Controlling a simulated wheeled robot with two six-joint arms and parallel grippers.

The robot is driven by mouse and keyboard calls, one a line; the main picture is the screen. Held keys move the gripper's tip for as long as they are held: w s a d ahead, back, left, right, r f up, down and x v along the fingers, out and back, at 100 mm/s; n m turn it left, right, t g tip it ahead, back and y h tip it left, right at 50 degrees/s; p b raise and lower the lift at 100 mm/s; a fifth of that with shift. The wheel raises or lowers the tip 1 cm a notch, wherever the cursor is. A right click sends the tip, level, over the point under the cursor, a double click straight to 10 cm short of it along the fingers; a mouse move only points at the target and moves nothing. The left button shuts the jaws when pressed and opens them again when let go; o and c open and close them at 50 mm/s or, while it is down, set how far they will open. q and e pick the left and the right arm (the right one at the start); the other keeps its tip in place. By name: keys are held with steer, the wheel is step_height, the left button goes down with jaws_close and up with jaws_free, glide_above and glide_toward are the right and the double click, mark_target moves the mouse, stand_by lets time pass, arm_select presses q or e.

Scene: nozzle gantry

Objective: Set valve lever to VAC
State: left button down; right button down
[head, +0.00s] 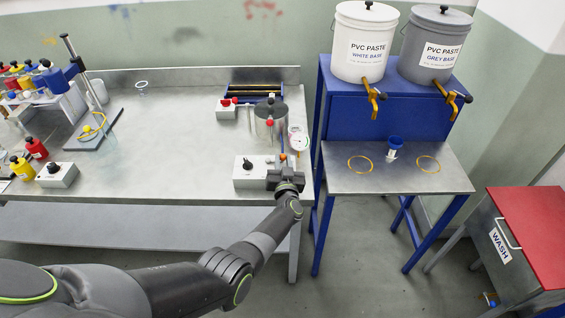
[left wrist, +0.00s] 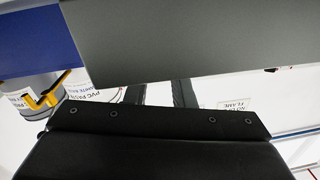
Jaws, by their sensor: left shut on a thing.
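My left gripper (head: 286,176) is at the right front of the steel bench, beside a white control box with a black knob (head: 247,164). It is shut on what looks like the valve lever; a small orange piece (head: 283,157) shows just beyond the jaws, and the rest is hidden. The lever's setting and any VAC mark cannot be read. My right gripper is not in view.
A second white box with a red knob (head: 227,108) sits behind. Paint bottles and a stand fill the bench's left end. Right of the bench, a blue stand (head: 385,103) holds white (head: 362,30) and grey (head: 433,35) paste buckets. The bench's middle is clear.

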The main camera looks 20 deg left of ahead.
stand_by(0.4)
arm_select(q)
steer(key=c, duration=1.2)
jaws_free()
steer(key=shift+c, duration=0.2)
